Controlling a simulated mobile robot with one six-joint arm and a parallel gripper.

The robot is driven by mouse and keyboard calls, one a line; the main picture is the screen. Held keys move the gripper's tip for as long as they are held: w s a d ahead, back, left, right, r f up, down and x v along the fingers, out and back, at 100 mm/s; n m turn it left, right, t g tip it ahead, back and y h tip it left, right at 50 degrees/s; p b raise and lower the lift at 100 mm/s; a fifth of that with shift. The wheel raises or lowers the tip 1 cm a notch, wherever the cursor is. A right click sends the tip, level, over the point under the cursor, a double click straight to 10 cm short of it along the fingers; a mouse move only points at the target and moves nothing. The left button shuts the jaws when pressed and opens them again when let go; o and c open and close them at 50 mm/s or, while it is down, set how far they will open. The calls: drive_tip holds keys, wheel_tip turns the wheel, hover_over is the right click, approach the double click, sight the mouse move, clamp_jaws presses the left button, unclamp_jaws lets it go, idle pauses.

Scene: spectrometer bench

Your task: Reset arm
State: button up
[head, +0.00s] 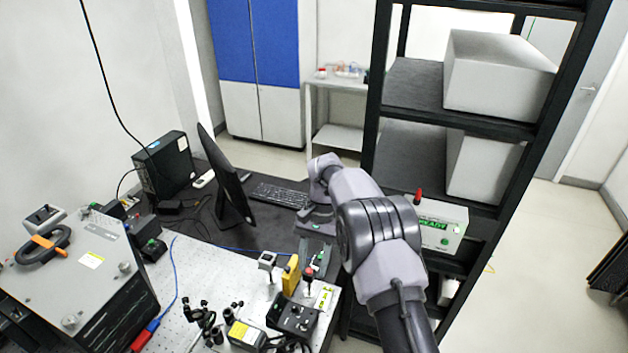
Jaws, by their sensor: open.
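My arm comes in from the bottom right in the head view and reaches forward over the right end of the bench. My gripper (316,222) is at its far end, over the dark desk area between the keyboard and the black shelf rack. The gripper is open and I see nothing held in it.
The optical bench (215,270) carries small optics and a yellow mount (291,275). A grey instrument box (75,265) is at left. A monitor (225,175) and keyboard (280,195) are behind. The black rack (372,110) holds white boxes and a "READY" unit (441,222) close beside my arm.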

drive_tip(key=s+d+r+t+b, duration=0.55)
drive_tip(key=s+r+b, duration=0.35)
drive_tip(key=b, duration=0.4)
drive_tip(key=s+d+f+t+b, duration=0.2)
drive_tip(key=s+f+b, duration=0.2)
drive_tip(key=s, duration=0.6)
drive_tip(key=s+d+f+t+b, duration=0.2)
drive_tip(key=s+f+b, duration=0.3)
drive_tip(key=s, duration=0.6)
drive_tip(key=shift+d+m+b, duration=0.3)
drive_tip(key=shift+d+b, duration=0.3)
drive_tip(key=shift+b, duration=0.2)
drive_tip(key=shift+f+t, duration=0.1)
drive_tip(key=shift+t, duration=0.15)
